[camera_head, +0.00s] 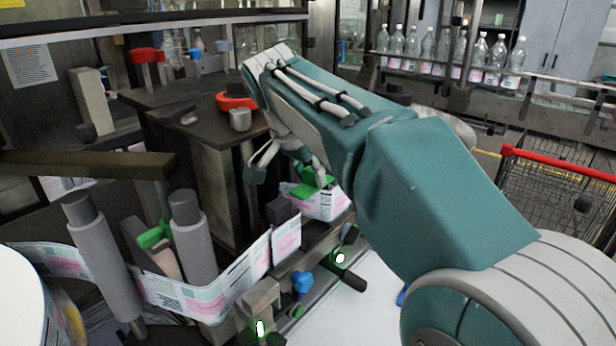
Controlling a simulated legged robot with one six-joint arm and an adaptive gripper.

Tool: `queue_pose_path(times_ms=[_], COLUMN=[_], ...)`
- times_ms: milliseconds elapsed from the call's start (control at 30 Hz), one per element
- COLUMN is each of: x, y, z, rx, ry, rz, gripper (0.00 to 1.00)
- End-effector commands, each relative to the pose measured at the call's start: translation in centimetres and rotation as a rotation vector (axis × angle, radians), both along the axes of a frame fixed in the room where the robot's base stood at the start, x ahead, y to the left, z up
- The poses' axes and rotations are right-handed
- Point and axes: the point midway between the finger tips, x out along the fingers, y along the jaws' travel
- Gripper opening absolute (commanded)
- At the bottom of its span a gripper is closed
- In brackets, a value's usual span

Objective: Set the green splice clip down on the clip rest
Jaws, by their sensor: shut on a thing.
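The green splice clip (314,183) shows just below the end of my arm, in front of a printed label strip. My gripper (306,170) is shut on the clip, though the arm partly hides the grip and the far finger. I cannot tell whether the clip touches anything below it. Another green piece (154,235) sits by the rollers at the left. I cannot make out the clip rest for certain.
Two grey rollers (196,240) stand at the left with the label web (215,292) running past them. A blue knob (302,282) is at the lower middle. A dark stand (205,165) carries a grey cup (240,120). A wire cart (555,190) is at the right.

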Motion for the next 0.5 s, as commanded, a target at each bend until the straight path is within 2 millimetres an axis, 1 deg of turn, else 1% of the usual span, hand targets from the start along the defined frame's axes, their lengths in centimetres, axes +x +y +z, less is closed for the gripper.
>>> queue_pose_path(times_ms=[233,500], x=[-0.1,-0.1], y=[-0.1,-0.1], z=[-2.2,-3.2], rx=[0.001,0.0], ry=[0.002,0.002], rz=[0.0,0.001], gripper=[0.07,0.07])
